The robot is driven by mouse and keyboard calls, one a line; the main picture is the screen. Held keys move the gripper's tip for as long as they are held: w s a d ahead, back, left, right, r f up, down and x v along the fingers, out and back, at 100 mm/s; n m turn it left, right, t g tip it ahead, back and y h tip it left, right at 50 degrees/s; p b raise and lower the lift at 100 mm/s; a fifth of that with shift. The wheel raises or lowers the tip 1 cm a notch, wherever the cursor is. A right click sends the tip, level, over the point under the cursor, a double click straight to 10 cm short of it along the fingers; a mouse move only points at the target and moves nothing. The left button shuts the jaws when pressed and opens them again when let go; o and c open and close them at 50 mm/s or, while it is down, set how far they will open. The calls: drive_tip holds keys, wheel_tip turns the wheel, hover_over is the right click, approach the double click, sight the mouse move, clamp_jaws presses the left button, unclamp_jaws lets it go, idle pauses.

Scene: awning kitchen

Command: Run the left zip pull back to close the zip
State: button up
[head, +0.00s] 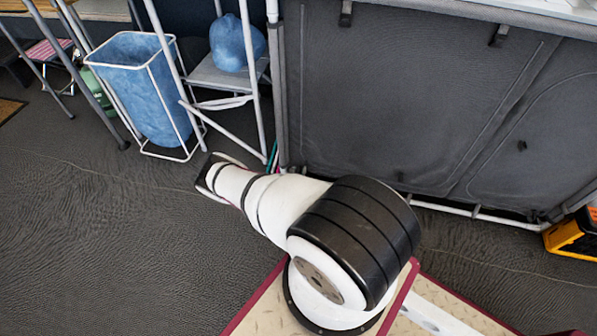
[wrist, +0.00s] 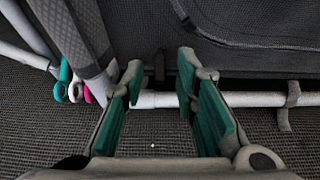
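The dark fabric front (head: 390,90) of the kitchen unit fills the upper right of the head view, with pale curved seam lines. A small dark tab (head: 522,146) hangs on its right panel; I cannot tell if it is a zip pull. In the wrist view my gripper (wrist: 159,72) is open, its teal-padded fingers apart and pointing at the base of the fabric (wrist: 260,60). A small dark tab or strap (wrist: 160,66) shows between the fingertips, not gripped. I cannot identify it surely as the left zip pull.
A white frame tube (wrist: 155,100) runs low across the fabric's foot, with a grey strap (wrist: 289,105) around it. Teal and pink looped items (wrist: 72,88) lie left. A blue bin (head: 145,85) and a stand (head: 225,75) are left of the unit. Open floor (head: 110,240) lies left.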

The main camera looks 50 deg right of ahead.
drive_tip(key=shift+r, duration=0.1)
drive_tip(key=v, duration=1.2)
drive_tip(key=shift+s, duration=0.1)
